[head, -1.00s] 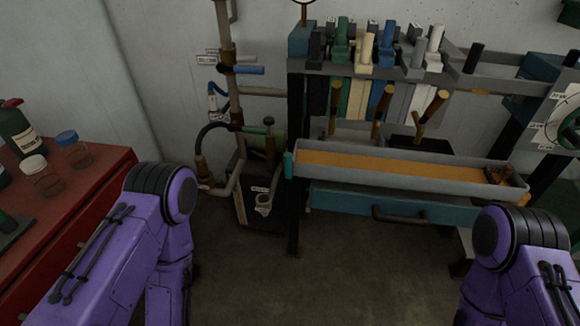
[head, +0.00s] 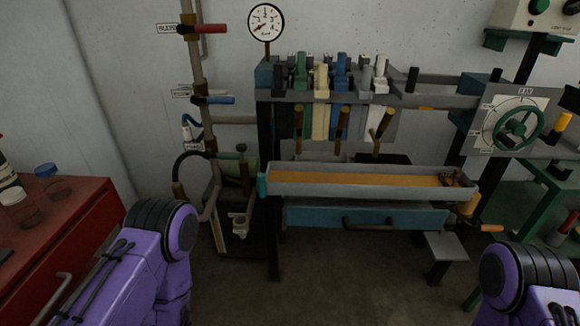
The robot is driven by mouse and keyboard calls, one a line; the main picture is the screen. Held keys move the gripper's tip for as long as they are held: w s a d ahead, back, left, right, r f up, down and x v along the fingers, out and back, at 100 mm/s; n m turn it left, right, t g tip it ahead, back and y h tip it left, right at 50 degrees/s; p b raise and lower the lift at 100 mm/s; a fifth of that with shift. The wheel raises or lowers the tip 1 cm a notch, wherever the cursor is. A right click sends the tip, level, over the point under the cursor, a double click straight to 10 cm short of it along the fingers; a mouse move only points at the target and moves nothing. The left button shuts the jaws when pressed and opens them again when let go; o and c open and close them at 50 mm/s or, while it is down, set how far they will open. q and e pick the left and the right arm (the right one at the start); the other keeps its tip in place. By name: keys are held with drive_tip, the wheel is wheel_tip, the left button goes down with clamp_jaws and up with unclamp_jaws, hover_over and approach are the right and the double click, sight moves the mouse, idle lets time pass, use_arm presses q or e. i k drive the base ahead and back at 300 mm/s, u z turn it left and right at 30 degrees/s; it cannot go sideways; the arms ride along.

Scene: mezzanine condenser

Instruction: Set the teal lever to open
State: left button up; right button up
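No lever that is clearly teal stands out in the head view. On the pipe at the left are a red-handled lever (head: 212,28) and, lower, a blue-handled lever (head: 218,100), both roughly level. A row of coloured levers stands on the rack, among them a green one (head: 300,76), a cream one (head: 321,78) and a blue one (head: 341,76). Wooden-looking handles hang below this row. I cannot tell which lever is teal or read an open mark. Neither of my grippers is in view; only upper parts of my arms show at the bottom corners.
A trough (head: 290,191) with an orange inside runs below the rack, over a teal drawer (head: 430,218). A gauge (head: 266,22) stands above. A green handwheel (head: 519,129) is at the right. A red cabinet (head: 75,235) is at the left. The floor between is clear.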

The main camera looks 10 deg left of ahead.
sight(261, 176)
drive_tip(key=i, duration=1)
drive_tip(key=u, duration=0.3)
